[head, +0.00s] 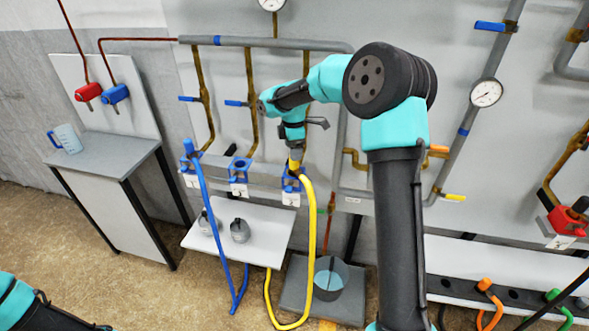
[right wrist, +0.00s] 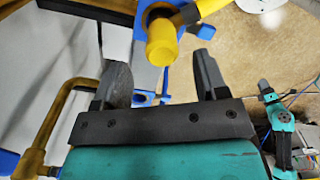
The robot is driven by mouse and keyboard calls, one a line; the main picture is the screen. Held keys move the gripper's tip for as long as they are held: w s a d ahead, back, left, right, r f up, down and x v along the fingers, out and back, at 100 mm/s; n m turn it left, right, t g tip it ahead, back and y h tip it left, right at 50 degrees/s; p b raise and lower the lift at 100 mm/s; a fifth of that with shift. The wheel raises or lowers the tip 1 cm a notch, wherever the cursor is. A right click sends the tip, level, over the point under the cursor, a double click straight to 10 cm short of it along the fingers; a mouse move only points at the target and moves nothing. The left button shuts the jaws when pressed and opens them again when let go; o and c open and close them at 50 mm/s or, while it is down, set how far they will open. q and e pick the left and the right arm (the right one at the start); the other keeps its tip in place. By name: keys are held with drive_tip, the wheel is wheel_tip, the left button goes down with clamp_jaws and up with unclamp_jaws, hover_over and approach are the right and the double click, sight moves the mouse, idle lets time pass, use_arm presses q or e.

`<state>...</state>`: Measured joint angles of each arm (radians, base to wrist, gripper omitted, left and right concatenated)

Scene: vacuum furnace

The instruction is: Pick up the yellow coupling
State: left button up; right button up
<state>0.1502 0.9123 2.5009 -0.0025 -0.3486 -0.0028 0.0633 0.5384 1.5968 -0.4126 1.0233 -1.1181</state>
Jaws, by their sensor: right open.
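The yellow coupling (head: 296,163) sits upright at the top of the yellow hose (head: 310,240), by the blue holder at the right end of the row. In the right wrist view the coupling (right wrist: 162,45) shows close up, just beyond the jaws and between their lines. My right gripper (right wrist: 163,82) is open and empty, its two dark fingers apart. In the head view my right gripper (head: 296,148) is right above the coupling; whether they touch is hidden. My left arm shows in part at the lower left of the head view and small in the right wrist view; its jaws are too small to read.
A blue hose (head: 208,205) hangs from the left holder. A white table (head: 262,225) with two grey pots stands below. A grey bucket (head: 330,280) is on the floor platform. Pipes, valves and a gauge (head: 486,93) line the wall behind.

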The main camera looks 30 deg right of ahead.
drive_tip(key=shift+f, duration=0.1)
drive_tip(key=shift+s+f, duration=0.15)
drive_tip(key=shift+f, duration=2.35)
drive_tip(key=shift+c, duration=0.4)
drive_tip(key=c, duration=1.1)
wheel_tip(320, 180, up, 10)
drive_tip(key=shift+r, duration=0.1)
